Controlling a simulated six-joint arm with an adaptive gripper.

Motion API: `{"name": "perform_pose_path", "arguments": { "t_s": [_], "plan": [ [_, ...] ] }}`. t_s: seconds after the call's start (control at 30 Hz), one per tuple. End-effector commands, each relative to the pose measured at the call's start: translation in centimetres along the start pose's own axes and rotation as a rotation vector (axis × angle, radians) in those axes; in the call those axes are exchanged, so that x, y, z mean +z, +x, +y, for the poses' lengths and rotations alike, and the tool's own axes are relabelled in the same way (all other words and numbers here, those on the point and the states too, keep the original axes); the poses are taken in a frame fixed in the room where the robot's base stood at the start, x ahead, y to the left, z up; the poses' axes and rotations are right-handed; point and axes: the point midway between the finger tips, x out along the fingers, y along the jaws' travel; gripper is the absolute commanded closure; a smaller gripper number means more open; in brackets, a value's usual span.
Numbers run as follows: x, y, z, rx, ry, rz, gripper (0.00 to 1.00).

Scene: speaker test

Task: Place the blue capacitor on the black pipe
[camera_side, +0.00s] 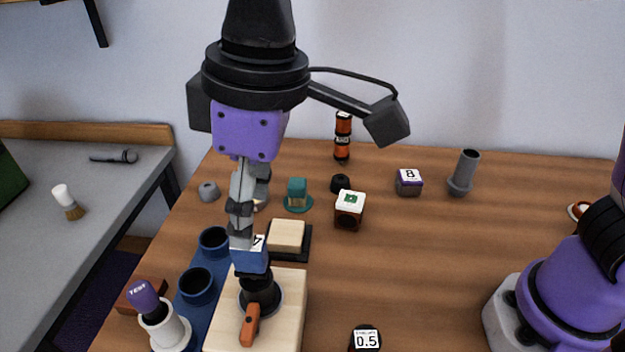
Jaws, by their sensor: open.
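The blue capacitor (249,262) is a small blue block with a white top bearing a dark mark. It appears directly above the black pipe (262,296), a short black round piece on the pale wooden block at the lower left. The capacitor's lower edge meets the pipe's top in the picture; I cannot tell for sure whether it rests there. My gripper (241,238) points down at the capacitor's top and is open. It is seen edge-on, so one finger largely hides the other and covers part of the capacitor's top.
An orange handle (250,325) projects in front of the pipe. A blue holder with round cups (197,284) and a white cup with a purple-topped stamp (147,300) stand left. A black tray with a pale block (287,236) is close behind. The table's right middle is clear.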

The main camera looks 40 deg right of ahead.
Motion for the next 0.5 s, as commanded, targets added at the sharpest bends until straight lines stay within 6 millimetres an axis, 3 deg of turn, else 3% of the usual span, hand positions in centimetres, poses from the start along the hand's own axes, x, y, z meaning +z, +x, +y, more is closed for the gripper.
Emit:
{"name": "perform_pose_path", "arguments": {
  "t_s": [0.1,0.33,0.43,0.5],
  "plan": [
    [-0.1,-2.4,0.0,0.000,0.000,0.004,0.40],
    [0.3,-4.9,0.8,0.004,0.020,0.009,0.40],
    [1.9,-5.5,3.6,0.018,0.099,0.040,0.40],
    [4.2,-5.7,6.5,0.039,0.190,0.079,0.40]
  ]
}}
